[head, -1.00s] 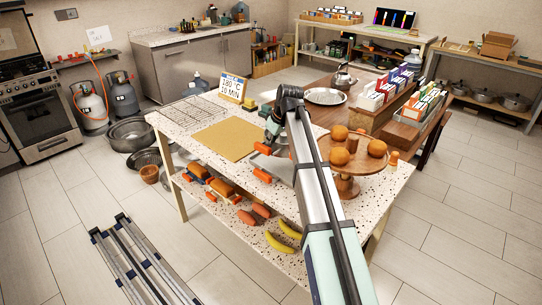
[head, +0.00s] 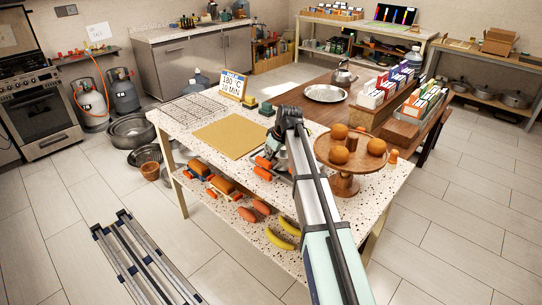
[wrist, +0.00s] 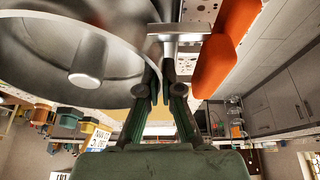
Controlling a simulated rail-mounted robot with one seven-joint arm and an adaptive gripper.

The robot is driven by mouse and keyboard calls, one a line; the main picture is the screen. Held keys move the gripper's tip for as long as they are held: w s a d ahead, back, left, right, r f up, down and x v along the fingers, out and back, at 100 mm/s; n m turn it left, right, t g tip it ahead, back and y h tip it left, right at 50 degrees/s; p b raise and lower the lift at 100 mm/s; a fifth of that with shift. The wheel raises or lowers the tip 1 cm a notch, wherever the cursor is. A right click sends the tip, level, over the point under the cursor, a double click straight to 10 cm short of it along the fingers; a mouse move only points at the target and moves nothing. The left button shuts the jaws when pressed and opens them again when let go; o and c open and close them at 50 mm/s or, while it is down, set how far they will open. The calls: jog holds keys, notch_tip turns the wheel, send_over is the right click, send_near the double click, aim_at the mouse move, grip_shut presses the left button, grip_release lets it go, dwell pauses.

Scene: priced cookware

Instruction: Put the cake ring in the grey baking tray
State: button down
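The cake ring (wrist: 45,65) is a round grey metal pan with a centre tube, filling the upper left of the wrist view. My gripper (wrist: 155,82) is at its rim, its fingers close together with the thin wall seemingly between them. In the head view my gripper (head: 274,134) is low over the speckled table, left of the wooden stand. A bit of grey metal (head: 283,153) shows beside my arm there. My arm hides most of that spot, so I cannot clearly make out the grey baking tray.
Orange-handled items (head: 262,168) lie at the table's front edge; orange also shows close in the wrist view (wrist: 225,45). A wooden stand (head: 345,170) with oranges is just right of my arm. A tan mat (head: 228,138) and wire rack (head: 188,110) lie to the left.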

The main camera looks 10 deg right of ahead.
jog(key=shift+f, duration=0.15)
jog(key=c, duration=1.3)
grip_release()
jog(key=shift+r, duration=0.35)
jog(key=b+v, duration=0.2)
jog(key=v, duration=0.9)
jog(key=shift+s+r, duration=0.1)
jog(key=shift+r, duration=0.25)
